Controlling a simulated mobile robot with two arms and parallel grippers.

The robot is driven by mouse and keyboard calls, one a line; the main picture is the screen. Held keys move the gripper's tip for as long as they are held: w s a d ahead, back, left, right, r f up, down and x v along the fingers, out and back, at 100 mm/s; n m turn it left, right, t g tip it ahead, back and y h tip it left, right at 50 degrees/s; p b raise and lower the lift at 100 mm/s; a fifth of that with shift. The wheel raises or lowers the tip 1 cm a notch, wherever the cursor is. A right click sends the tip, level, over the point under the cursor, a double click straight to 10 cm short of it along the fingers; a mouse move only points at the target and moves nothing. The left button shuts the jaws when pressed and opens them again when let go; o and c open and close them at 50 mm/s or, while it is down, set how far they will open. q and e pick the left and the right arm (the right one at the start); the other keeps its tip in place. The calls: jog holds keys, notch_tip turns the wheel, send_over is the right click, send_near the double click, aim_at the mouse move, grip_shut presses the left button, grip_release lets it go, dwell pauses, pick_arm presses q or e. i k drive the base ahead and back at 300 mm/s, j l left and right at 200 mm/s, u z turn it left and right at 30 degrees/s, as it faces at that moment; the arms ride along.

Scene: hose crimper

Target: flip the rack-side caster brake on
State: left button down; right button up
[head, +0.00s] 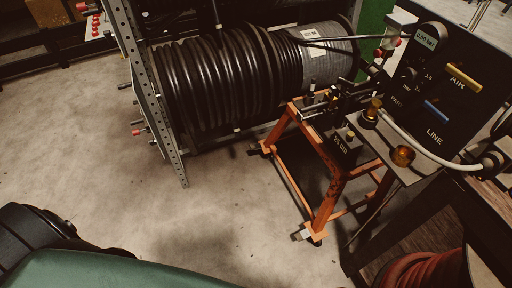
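The orange cart (325,205) stands to the right of the hose rack (152,90) in the head view, with the crimper (340,100) on its top. A small caster (262,149) shows low at the cart's far left leg, close to the rack's hose coil. Another caster (314,238) sits at the front foot, with a small pale tab on its left side. Both are too small and dark to tell whether a brake is on or off. Neither of my grippers is in view.
The rack carries a big coil of black hose (215,75). A black panel (450,90) with a gauge and coloured handles stands above the cart at the right. A red ribbed object (420,270) is at the lower right. The concrete floor (190,215) is clear in front.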

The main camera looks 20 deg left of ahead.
aim_at(254, 146)
jog(key=u, duration=1.05)
jog(key=i+j+u, duration=0.1)
jog(key=u, duration=0.2)
jog(key=i+j, duration=0.3)
jog(key=i, duration=0.15)
jog(key=i+j, duration=0.25)
jog(key=i, duration=0.25)
